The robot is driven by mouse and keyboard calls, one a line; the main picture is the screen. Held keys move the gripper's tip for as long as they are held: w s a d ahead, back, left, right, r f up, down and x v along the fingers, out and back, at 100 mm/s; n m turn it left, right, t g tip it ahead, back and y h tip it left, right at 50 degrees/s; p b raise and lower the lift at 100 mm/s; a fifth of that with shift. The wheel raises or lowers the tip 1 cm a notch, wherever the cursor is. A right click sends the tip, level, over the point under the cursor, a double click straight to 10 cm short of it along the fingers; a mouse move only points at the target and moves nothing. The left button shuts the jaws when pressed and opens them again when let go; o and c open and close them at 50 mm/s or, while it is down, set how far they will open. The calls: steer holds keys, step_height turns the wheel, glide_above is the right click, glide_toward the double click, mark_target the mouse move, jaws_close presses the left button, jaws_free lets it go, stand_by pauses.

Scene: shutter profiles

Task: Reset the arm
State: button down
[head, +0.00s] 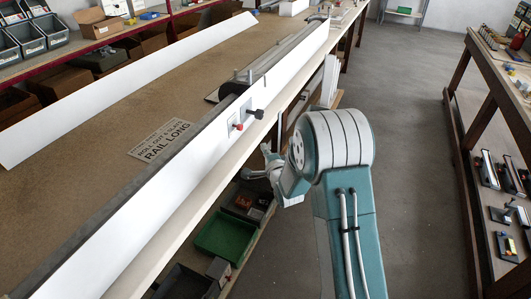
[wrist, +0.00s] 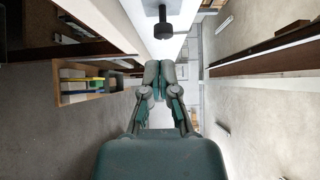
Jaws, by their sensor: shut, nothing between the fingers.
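My arm rises from the bottom of the head view, teal and grey, and bends at a large rounded joint. My gripper (head: 262,168) is partly hidden by that joint and hangs beside the bench's front edge. In the wrist view my gripper (wrist: 158,72) is shut and empty, its two fingers together. A long white profile (head: 170,205) runs along the bench edge. A black knob (head: 257,113) and a red knob (head: 238,126) stick out from its face above my gripper. A black knob also shows beyond the fingertips in the wrist view (wrist: 163,28).
A green bin (head: 225,236) sits on a lower shelf close below my gripper. The grey floor (head: 410,130) to the right is clear up to a shelf rack (head: 480,150).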

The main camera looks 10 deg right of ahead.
steer(key=s+d+r+n+g+h, duration=0.25)
steer(key=s+r+n+g, duration=0.45)
steer(key=s+r, duration=0.65)
steer(key=s+a+r+n+g, duration=0.1)
steer(key=s+n+g, duration=0.4)
steer(key=s, duration=2.2)
steer(key=r+n, duration=0.1)
steer(key=n, duration=0.3)
steer(key=shift+s, duration=0.15)
